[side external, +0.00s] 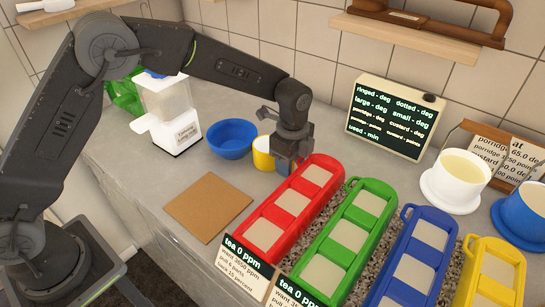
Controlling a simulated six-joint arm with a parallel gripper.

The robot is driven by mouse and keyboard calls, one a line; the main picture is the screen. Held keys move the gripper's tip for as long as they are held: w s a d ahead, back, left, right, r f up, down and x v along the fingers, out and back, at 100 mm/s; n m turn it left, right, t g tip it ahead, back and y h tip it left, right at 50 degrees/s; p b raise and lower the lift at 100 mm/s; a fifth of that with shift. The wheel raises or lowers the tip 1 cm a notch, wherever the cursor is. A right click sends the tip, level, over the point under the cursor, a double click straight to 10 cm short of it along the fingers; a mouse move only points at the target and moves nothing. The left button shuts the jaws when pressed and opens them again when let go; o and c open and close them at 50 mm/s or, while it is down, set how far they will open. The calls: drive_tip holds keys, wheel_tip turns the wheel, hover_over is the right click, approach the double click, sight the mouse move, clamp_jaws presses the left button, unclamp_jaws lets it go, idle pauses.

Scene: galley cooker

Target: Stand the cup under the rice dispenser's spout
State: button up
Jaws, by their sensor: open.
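The rice dispenser (176,128) looks to be the white stand with a clear hopper and a small label at the back left of the counter. A pale part juts from its left side; I cannot tell for sure that this is the spout. A small yellow cup (262,158) with a pale inside stands upright, right of a blue bowl. My gripper (284,168) points down just right of the cup, by the far end of the red tray. It is open; the fingers are small and dark here, and I cannot tell whether they touch the cup.
The blue bowl (231,140) stands between dispenser and cup. A brown board (208,206) lies in front. Red (258,235), green (332,262), blue (408,262) and yellow (494,272) compartment trays fill the right. A display box (395,118) and white pot (457,182) stand behind.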

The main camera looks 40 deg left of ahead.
clamp_jaws()
idle(0.3)
drive_tip(key=shift+r, duration=0.2)
wheel_tip(320, 180, up, 10)
drive_tip(key=shift+f, duration=0.25)
drive_tip(key=s+a+n, duration=0.2)
drive_tip(key=a+n, duration=0.5)
drive_tip(key=a, duration=0.2)
drive_tip(key=s+a+f+n, duration=0.1)
drive_tip(key=s+a+n, duration=0.1)
drive_tip(key=a+n, duration=0.5)
drive_tip(key=a, duration=0.3)
drive_tip(key=shift+a+f+n, duration=0.2)
drive_tip(key=shift+n, duration=0.1)
